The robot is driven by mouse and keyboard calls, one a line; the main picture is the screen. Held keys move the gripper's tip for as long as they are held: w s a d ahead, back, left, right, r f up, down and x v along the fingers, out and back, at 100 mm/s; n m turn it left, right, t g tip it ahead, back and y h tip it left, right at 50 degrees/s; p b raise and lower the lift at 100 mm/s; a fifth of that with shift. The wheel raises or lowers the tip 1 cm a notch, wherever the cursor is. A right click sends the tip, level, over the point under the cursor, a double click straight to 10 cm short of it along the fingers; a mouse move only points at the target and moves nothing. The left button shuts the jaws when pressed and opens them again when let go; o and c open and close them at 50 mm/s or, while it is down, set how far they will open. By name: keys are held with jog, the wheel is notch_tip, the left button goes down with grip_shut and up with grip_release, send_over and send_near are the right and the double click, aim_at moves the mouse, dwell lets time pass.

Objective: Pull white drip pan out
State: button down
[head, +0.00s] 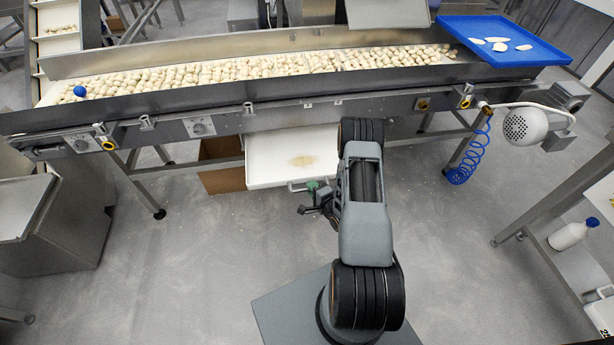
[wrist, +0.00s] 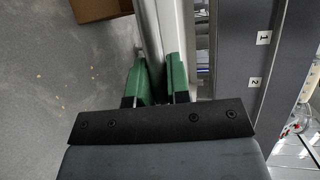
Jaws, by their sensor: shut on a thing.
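The white drip pan (head: 268,172) is under the conveyor, with a tan stain on its floor. Its back part is hidden under the conveyor and its right part by my arm. A pale handle (head: 294,187) shows at its front edge. My gripper (head: 313,187) is at that front edge, shut on the handle. In the wrist view its green fingers (wrist: 158,78) stand either side of a pale bar (wrist: 152,35), which looks like the handle. A white strip beside them looks like the pan's edge.
The conveyor (head: 250,120) carries many pasta pieces above the pan. A cardboard box (head: 220,176) stands left of the pan. Conveyor legs stand on both sides, and a blue coiled hose (head: 468,163) hangs at the right. The floor in front is mostly clear.

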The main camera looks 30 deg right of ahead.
jog(key=shift+s+a, duration=0.2)
jog(key=shift+s, duration=1)
jog(key=c, duration=1.1)
grip_release()
jog(key=shift+a, duration=0.1)
jog(key=p+v, duration=0.2)
jog(key=v, duration=1.1)
jog(key=shift+s, duration=0.4)
